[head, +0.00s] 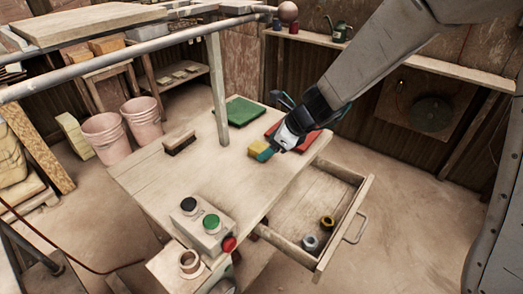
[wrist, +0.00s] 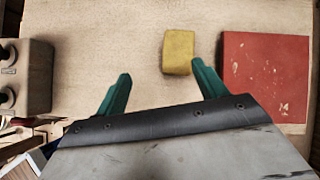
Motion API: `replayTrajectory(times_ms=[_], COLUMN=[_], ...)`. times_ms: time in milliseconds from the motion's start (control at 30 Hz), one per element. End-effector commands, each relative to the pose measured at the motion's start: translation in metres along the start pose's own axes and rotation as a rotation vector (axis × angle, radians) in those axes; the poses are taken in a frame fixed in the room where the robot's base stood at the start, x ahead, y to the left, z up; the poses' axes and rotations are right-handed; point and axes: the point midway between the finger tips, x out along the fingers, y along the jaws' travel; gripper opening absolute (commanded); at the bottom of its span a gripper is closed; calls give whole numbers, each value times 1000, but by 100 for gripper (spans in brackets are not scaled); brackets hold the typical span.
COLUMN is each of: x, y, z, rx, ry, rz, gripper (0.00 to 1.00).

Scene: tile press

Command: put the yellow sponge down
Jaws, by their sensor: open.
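The yellow sponge (head: 258,147) lies on the wooden table beside the red mat. In the wrist view the sponge (wrist: 179,52) lies on the bare tabletop, beyond my right fingertip and to the left of the red mat (wrist: 265,77). My gripper (wrist: 160,82) is open, with its two teal fingers spread apart and nothing between them. In the head view my gripper (head: 268,152) is low over the table close to the sponge. Whether a finger touches the sponge, I cannot tell.
A green mat (head: 241,111) and a dark brush (head: 179,142) are on the table (head: 150,183). A button box (head: 203,222) stands at the front. An open drawer (head: 335,233) holds two rolls. Pink buckets (head: 142,118) stand on the floor at the left.

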Motion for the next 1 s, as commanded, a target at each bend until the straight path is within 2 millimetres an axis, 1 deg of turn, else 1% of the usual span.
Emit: replayTrajectory(times_ms=[33,100,200,333,567,700,800,900,1000], x=[-1,-1,4,20,40,60,72,77,78], y=[-9,-14,-15,-15,-18,-24,-25,-26,-26], z=[6,8,9,10,7,2,3,3,3], rx=[83,173,233,246,245,244,244,243,243], ry=[-9,-12,-8,-8,-8,-7,-7,-8,-8], rz=[-39,-72,-85,-81,-81,-81,-83,-84,-85], gripper=[71,71,71,71,71,71,71,71,71])
